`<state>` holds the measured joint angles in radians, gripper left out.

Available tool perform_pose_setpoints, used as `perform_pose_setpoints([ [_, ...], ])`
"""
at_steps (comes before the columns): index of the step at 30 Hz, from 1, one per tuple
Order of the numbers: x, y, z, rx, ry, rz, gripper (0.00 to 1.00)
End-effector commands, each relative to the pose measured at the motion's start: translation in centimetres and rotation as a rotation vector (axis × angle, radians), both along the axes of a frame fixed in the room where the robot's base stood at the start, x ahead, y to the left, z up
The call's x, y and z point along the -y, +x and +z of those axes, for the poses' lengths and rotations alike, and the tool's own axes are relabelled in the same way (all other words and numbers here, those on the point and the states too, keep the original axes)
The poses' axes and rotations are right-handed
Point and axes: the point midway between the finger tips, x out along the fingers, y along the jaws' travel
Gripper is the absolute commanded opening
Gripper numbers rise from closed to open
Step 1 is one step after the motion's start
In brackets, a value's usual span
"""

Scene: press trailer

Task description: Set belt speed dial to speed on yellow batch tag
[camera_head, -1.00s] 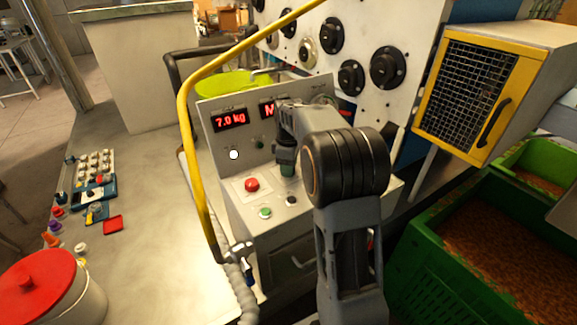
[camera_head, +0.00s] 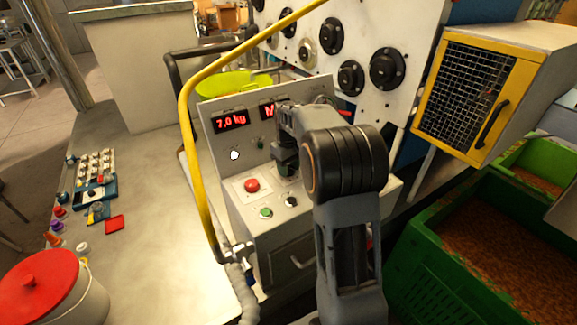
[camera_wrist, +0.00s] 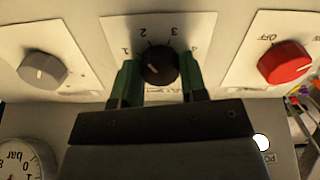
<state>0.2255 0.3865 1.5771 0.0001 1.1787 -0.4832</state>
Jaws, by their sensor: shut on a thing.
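The black dial (camera_wrist: 158,62) sits in the middle of the wrist view, on a white plate marked 1 to 4. A small pale pointer mark shows on its lower left part; I cannot read its setting for certain. My gripper (camera_wrist: 160,80) is shut on this dial, with one green finger on its left side and one on its right. In the head view my gripper (camera_head: 286,167) is at the control box, and the dial is hidden behind it. I cannot make out a yellow batch tag in either view.
A grey knob (camera_wrist: 43,70) and a red OFF knob (camera_wrist: 285,62) flank the dial.

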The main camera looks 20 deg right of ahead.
Motion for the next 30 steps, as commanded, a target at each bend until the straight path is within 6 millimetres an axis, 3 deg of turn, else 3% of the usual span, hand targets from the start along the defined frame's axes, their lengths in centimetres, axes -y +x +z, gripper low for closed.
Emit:
perform_pose_setpoints([
  [9, 0.00, 0.05, 0.12, 0.003, 0.000, -0.118, 0.16],
  [26, 0.01, 0.07, 0.12, 0.004, -0.001, -0.144, 0.16],
  [27, 0.01, 0.07, 0.12, 0.004, -0.001, -0.144, 0.42],
  [30, 0.02, 0.06, 0.10, 0.003, 0.000, -0.144, 0.52],
])
